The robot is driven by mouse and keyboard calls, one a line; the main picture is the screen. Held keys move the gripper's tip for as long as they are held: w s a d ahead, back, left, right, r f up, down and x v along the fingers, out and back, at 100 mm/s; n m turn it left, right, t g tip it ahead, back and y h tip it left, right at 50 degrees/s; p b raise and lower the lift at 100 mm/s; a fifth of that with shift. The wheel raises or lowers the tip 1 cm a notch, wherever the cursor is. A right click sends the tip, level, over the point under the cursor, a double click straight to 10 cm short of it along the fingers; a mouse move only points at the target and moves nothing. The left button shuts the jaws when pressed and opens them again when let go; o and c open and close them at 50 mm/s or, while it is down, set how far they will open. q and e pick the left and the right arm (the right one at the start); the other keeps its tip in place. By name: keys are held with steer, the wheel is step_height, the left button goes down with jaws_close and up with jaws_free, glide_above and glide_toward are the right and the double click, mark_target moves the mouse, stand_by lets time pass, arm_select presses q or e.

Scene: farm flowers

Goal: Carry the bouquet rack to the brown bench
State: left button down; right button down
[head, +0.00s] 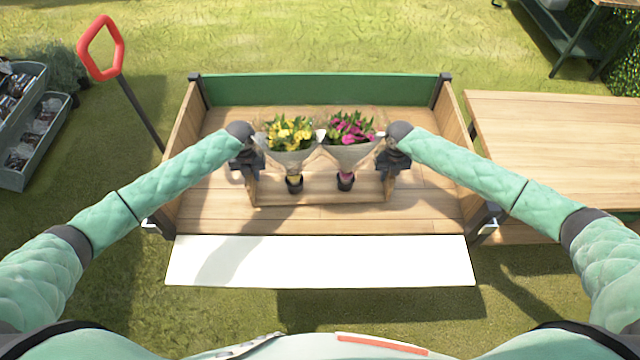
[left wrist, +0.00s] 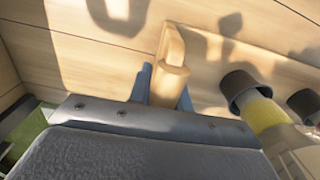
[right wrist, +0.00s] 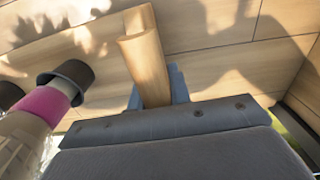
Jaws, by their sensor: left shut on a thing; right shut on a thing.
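The bouquet rack (head: 318,193) is a low wooden frame inside the open wooden cart. It bears a yellow bouquet (head: 288,133) and a pink bouquet (head: 350,128), both upright in paper wraps with dark caps below. My left gripper (head: 247,170) is shut on the rack's left end, and my right gripper (head: 393,168) on its right end. The wrist views show the wooden end pieces between the fingers, in the left wrist view (left wrist: 172,65) and the right wrist view (right wrist: 143,60). I cannot tell whether the rack touches the cart floor. A brown wooden bench (head: 560,130) stands right of the cart.
The cart's green back wall (head: 320,88) and wooden side walls surround the rack; a white panel (head: 320,262) lies along the open front. A red-handled bar (head: 103,48) and grey crates (head: 35,130) stand left. Another table is at the top right.

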arm_select(q)
steer(key=shift+w+r, duration=0.1)
steer(key=shift+r, duration=0.05)
arm_select(e)
steer(key=shift+w+r, duration=0.1)
steer(key=shift+r, duration=0.05)
